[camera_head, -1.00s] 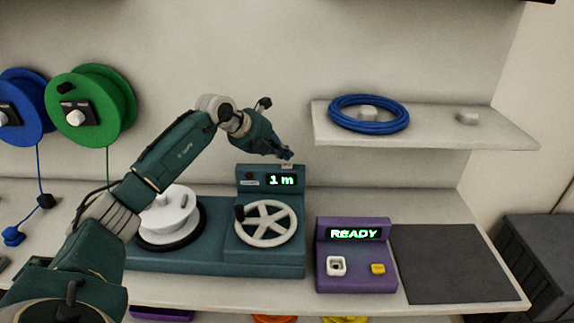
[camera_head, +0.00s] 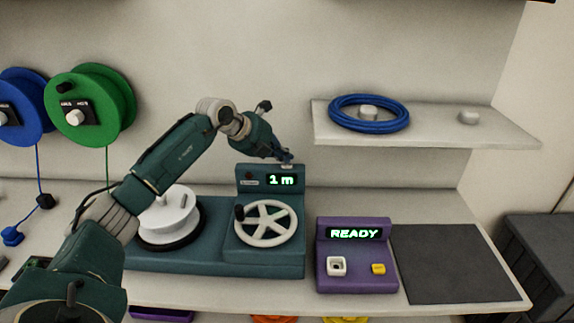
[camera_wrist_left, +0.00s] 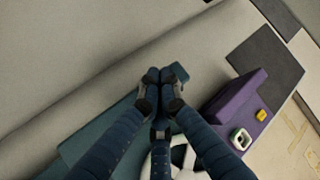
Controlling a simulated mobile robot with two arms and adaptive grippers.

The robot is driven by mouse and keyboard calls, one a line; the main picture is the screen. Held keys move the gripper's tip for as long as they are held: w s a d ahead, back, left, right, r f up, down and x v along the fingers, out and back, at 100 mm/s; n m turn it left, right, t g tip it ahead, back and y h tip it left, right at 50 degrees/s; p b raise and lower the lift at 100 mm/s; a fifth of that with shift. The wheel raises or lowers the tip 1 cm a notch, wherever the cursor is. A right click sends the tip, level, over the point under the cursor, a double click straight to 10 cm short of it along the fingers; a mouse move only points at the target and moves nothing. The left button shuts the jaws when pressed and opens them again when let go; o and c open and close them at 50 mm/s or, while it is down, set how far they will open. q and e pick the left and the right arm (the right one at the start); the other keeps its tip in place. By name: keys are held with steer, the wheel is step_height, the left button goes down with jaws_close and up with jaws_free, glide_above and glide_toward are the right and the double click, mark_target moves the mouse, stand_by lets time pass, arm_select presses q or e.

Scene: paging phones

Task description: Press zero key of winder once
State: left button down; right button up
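The winder (camera_head: 270,255) is a teal machine on the bench with a white handwheel (camera_head: 266,223), a white drum (camera_head: 170,214) and a raised display housing (camera_head: 245,172) that reads "1 m". A small pale key (camera_head: 287,166) sits on the housing's top edge, apparently the zero key. My left gripper (camera_head: 286,158) is just above it, pointing down; I cannot tell whether it touches. In the left wrist view the left fingers (camera_wrist_left: 160,76) are together with nothing seen between them, and the key is hidden behind them. My right gripper is not in view.
A purple box (camera_head: 355,278) reading "READY" stands right of the winder, beside a dark mat (camera_head: 450,262). A shelf (camera_head: 430,142) holds a blue cable coil (camera_head: 343,122). Green (camera_head: 122,100) and blue (camera_head: 30,85) spools hang at the left.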

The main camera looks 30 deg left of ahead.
mark_target(284, 165)
arm_select(q)
steer(key=shift+f, duration=0.4)
stand_by(0.4)
steer(key=shift+r+p, duration=0.55)
steer(key=shift+r, duration=0.35)
step_height(284, 165, up, 5)
steer(key=p, duration=0.4)
stand_by(0.6)
steer(key=shift+s, duration=0.1)
